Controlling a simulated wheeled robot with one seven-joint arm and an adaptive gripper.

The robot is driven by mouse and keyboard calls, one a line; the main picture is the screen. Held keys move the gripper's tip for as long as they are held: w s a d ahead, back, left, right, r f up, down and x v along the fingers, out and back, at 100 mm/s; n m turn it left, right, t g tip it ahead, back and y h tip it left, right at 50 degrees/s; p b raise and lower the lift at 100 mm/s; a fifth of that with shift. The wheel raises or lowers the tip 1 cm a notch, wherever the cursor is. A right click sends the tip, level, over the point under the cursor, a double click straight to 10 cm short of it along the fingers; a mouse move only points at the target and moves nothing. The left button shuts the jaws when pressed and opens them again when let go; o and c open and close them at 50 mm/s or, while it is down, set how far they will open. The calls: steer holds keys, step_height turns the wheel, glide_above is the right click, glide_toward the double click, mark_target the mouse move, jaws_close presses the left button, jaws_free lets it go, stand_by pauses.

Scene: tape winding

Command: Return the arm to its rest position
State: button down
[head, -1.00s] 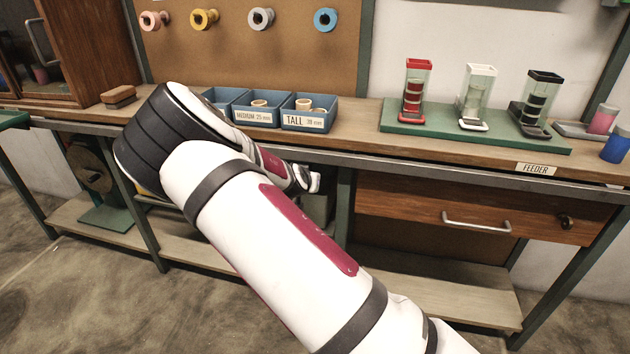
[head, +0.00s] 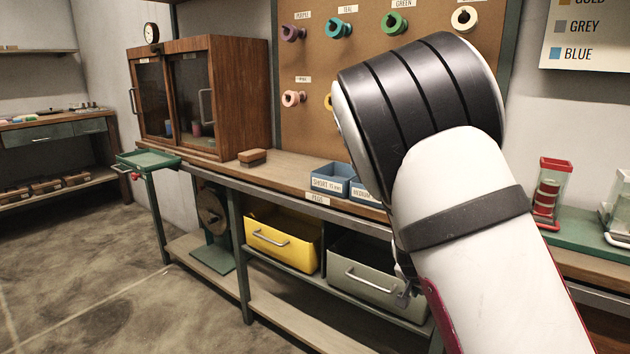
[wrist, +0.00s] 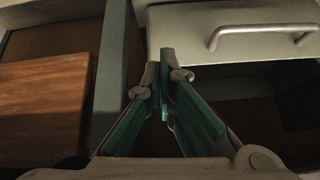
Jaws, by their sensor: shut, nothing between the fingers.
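My gripper (wrist: 165,90) is shut and empty in the wrist view, its fingertips together. It points toward the front of a grey bin with a handle (wrist: 262,32) under the bench. My arm fills the right half of the head view, bent at the elbow. A small part of my gripper (head: 404,290) shows beside the arm, in front of the grey bin; the arm hides most of it.
The workbench (head: 290,172) runs across the view with blue peg bins (head: 328,180) and a brown block (head: 252,157) on it. Below are a yellow bin (head: 283,240) and the grey bin (head: 362,275). A wooden cabinet (head: 240,95) stands at left. The floor (head: 110,280) at left is clear.

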steer(key=s+a+r+n+g+y, duration=0.1)
steer(key=s+a+r+n+y, duration=0.15)
steer(key=s+r, duration=0.6)
steer(key=s+a+r+n+g+y, duration=0.1)
steer(key=s+a+r+g, duration=0.15)
steer(key=s, duration=1.05)
steer(key=s+a+r+n+g+y, duration=0.1)
steer(key=s+a+r+n+y, duration=0.15)
steer(key=s+r, duration=0.6)
steer(key=s+d+f+n+g+h, duration=0.1)
steer(key=s+n+h, duration=0.1)
steer(key=s, duration=1.3)
step_height(320, 180, up, 31)
steer(key=t+p, duration=0.4)
steer(key=p, duration=2.5)
steer(key=shift+s+d+r+p, duration=0.2)
steer(key=shift+s+d+p, duration=0.1)
steer(key=shift+p, duration=0.1)
